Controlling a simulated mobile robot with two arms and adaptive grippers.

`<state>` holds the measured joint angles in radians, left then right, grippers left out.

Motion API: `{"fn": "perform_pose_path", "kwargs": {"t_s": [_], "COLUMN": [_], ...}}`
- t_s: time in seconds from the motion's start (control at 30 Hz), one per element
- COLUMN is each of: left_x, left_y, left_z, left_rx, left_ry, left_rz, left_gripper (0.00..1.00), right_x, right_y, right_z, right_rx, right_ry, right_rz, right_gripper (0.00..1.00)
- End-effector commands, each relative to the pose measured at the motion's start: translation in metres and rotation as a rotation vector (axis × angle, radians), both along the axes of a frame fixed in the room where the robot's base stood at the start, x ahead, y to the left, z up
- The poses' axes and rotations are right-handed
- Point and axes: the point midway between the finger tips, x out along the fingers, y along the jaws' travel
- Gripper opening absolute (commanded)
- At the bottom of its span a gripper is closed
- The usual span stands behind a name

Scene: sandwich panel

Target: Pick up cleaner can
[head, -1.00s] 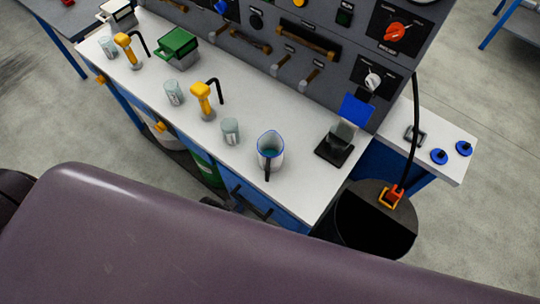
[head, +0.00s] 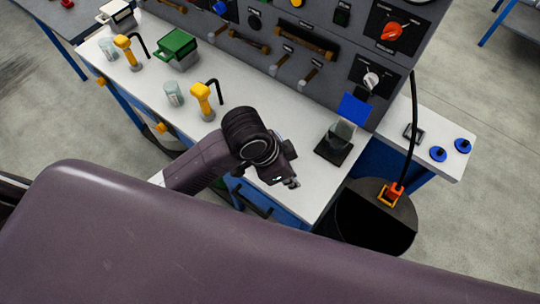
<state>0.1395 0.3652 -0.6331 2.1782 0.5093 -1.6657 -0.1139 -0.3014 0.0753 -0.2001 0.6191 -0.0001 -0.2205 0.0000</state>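No thing in view is clearly marked as the cleaner can. My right gripper is not in view. Yellow-handled sprayer-like items (head: 204,100) and (head: 124,48) stand on the bench with black bent spouts.
A clear cup (head: 173,94), a green-lidded box (head: 178,46) and a black stand with a blue panel (head: 335,148) are on the bench. A tool panel (head: 290,35) rises behind. A black bin (head: 375,225) stands at the right end.

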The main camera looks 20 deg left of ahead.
Motion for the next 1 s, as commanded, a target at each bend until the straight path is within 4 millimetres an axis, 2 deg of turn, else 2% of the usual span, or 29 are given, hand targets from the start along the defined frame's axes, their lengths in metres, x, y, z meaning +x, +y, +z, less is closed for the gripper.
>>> {"fn": "perform_pose_path", "kwargs": {"t_s": [0.03,0.13,0.3,0.5,0.6,0.67,1.0], "left_x": [0.007,0.011,0.019,0.026,0.026,0.026,0.026], "left_y": [0.001,0.007,0.034,0.064,0.070,0.072,0.072], "left_z": [0.005,0.010,0.017,0.025,0.025,0.020,-0.033], "left_rx": [0.037,0.107,0.239,0.341,0.361,0.367,0.366], "left_ry": [-0.006,0.008,0.050,0.096,0.109,0.115,0.115], "left_rz": [-0.067,-0.190,-0.334,-0.409,-0.422,-0.426,-0.425], "left_gripper": [0.13,0.13,0.13,0.13,0.13,0.13,0.13], "right_x": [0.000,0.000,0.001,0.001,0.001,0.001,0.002], "right_y": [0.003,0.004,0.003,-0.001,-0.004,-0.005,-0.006], "right_z": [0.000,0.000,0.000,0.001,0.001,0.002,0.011], "right_rx": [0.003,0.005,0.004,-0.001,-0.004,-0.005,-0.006], "right_ry": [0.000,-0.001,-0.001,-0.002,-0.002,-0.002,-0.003], "right_rz": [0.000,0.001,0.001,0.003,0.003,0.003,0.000], "right_gripper": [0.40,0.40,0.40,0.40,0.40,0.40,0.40]}}
